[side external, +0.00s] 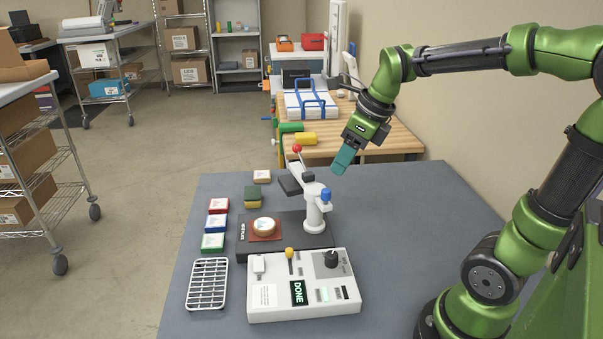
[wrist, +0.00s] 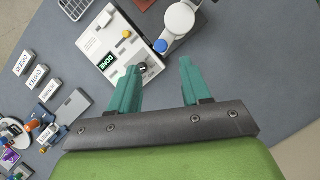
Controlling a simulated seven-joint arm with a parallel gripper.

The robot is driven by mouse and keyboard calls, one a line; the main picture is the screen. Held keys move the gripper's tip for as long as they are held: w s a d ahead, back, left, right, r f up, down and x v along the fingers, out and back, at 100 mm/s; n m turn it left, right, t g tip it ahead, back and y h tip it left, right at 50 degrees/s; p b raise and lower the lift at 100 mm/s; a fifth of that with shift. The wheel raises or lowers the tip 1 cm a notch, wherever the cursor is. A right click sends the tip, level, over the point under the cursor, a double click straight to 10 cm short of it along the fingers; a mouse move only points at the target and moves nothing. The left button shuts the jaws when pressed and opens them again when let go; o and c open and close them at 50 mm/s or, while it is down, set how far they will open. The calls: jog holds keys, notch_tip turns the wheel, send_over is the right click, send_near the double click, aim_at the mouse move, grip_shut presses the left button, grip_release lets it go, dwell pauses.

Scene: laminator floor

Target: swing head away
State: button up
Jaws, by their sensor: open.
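The press stands on a dark base plate (side external: 243,245) on the grey table. Its white column (side external: 314,214) carries a blue knob (side external: 326,194). The white head arm (side external: 300,172) reaches from the column toward the back left, with a red ball (side external: 297,148) standing above it and a dark block (side external: 290,185) beneath. A round piece (side external: 265,225) lies on a brown pad, not covered by the head in the side view. My gripper (side external: 341,168) is above the table, right of the head and apart from it. Its teal fingers (wrist: 157,72) are spread and empty in the wrist view, near the blue knob (wrist: 160,46).
A white control box (side external: 280,305) with a yellow-tipped lever, a black knob and a display reading DONE stands in front. A wire rack (side external: 207,284) and several colored blocks (side external: 214,223) line the left. The table's right side is clear.

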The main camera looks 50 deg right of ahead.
jog(key=v, duration=0.8)
jog(key=shift+r, duration=0.15)
jog(key=s+a+f+n+t, duration=0.1)
jog(key=a+n, duration=0.4)
jog(key=n, duration=0.9)
jog(key=s+a+f+n+t, duration=0.1)
jog(key=s+a+f+n, duration=0.2)
jog(key=n, duration=1.2)
notch_tip(320, 180, down, 4)
jog(key=shift+s+a+r+t+y, duration=0.15)
jog(key=shift+s+a+t+y, duration=0.25)
jog(key=shift+a, duration=0.75)
jog(key=shift+o, duration=0.4)
